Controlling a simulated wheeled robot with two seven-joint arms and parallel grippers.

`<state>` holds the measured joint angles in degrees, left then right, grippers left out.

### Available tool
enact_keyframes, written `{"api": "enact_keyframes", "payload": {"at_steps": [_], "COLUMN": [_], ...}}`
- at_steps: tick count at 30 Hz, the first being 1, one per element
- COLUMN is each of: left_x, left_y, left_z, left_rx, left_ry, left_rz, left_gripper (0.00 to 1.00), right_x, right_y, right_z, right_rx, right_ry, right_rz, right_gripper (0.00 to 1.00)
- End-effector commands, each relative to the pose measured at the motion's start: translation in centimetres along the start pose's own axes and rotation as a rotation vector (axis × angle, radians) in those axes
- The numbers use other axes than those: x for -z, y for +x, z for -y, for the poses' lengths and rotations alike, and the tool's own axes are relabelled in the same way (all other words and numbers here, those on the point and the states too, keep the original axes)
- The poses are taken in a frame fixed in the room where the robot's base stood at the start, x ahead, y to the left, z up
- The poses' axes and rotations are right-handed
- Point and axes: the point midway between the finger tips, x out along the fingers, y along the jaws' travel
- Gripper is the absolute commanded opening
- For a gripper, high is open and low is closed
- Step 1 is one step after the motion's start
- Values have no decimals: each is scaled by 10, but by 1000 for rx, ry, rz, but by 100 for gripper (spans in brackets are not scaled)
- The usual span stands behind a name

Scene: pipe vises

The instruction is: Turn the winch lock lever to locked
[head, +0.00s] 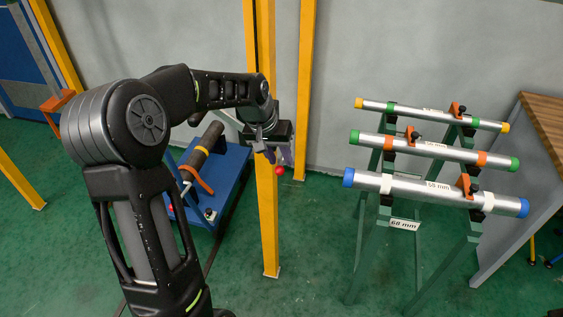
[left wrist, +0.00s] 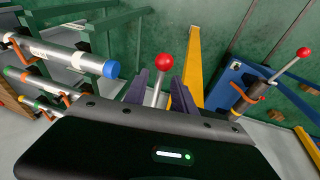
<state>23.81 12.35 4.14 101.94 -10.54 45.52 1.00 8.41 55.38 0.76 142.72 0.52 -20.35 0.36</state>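A lever with a red ball knob (left wrist: 165,62) and a pale shaft stands between the two purple fingers of my left gripper (left wrist: 160,80) in the left wrist view. The fingers are apart, one on each side of the shaft, with visible gaps. In the head view my left gripper (head: 284,154) is beside the yellow post (head: 267,215), and the red knob (head: 280,171) shows just below the fingers. The lever's base is hidden behind the gripper body. No label shows whether this is the winch lock lever. My right gripper is in neither view.
A blue platform (head: 226,172) with a dark cylinder (head: 207,142) stands left of the post. Another red-knobbed lever (left wrist: 303,52) shows there in the left wrist view. A green rack (head: 372,225) with several pipes stands right, before a wooden-topped bench (head: 545,115).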

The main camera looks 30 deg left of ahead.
Motion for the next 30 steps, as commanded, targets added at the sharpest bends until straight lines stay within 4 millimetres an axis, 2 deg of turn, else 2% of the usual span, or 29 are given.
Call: {"api": "enact_keyframes", "payload": {"at_steps": [6,10,30], "left_x": [1,0,0], "left_y": [-36,-49,-52], "left_z": [0,0,0], "left_rx": [-1,0,-1], "left_ry": [0,0,0], "left_rz": [-4,-2,0], "left_gripper": [32,32,32], "right_x": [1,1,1], "right_y": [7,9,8], "right_z": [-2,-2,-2], "right_rx": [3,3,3], "right_ry": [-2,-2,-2], "right_rz": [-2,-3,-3], "right_gripper": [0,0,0]}}
